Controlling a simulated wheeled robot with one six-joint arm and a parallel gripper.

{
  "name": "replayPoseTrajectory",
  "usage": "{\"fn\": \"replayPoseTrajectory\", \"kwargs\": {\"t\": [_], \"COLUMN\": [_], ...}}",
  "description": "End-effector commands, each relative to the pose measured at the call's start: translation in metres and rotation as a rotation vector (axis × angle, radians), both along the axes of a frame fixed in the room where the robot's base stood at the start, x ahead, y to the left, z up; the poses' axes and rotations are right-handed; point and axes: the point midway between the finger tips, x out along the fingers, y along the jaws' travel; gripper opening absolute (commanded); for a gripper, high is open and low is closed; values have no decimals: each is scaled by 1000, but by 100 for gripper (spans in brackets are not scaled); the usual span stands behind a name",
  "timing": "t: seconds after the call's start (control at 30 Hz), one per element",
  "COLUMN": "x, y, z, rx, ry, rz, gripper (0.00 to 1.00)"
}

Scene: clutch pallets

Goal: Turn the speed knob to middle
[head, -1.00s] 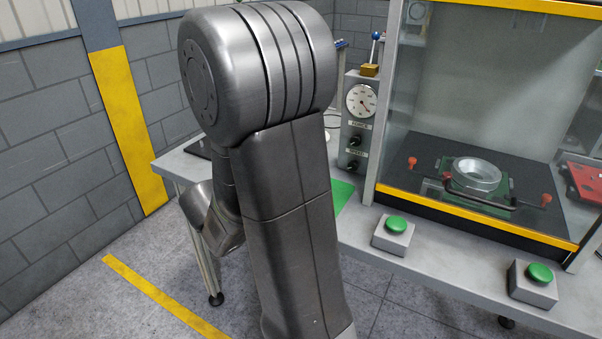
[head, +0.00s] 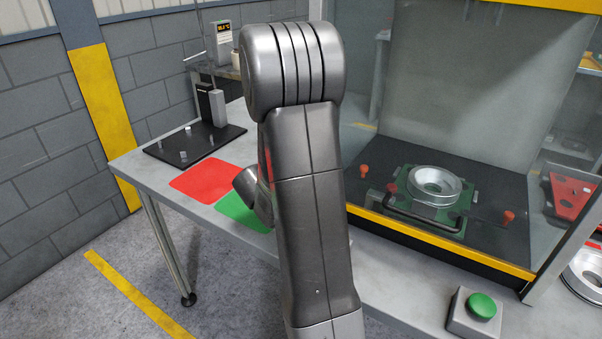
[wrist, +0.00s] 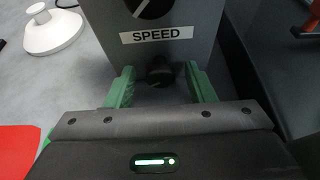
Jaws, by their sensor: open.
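In the wrist view a grey control box (wrist: 205,42) carries a white SPEED label (wrist: 157,35). A dark knob (wrist: 160,73) sits below the label, in shadow; its pointer position cannot be read. My gripper (wrist: 158,70) is open, with its green fingers on either side of this knob. I cannot tell whether they touch it. Part of another black dial or knob (wrist: 152,7) with a white mark shows above the label, cut by the top edge. In the head view my arm hides the control box and my gripper.
A glass-walled station with a yellow front edge (head: 440,240) stands right of my arm. A green push button (head: 482,306) sits in front of it. Red (head: 207,178) and green (head: 240,210) mats lie on the table at left. A white round base (wrist: 54,33) stands left of the box.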

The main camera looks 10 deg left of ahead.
Motion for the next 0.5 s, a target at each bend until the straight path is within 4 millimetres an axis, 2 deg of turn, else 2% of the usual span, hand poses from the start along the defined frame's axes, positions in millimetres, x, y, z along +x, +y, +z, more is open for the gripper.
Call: {"fn": "replayPoseTrajectory", "kwargs": {"t": [0.13, 0.17, 0.37, 0.5], "x": [0, 0, 0, 0], "y": [0, 0, 0, 0], "z": [0, 0, 0, -1], "rx": [0, 0, 0, 3], "ry": [0, 0, 0, -1], "rz": [0, 0, 0, 0], "gripper": [49, 46, 6, 6]}}
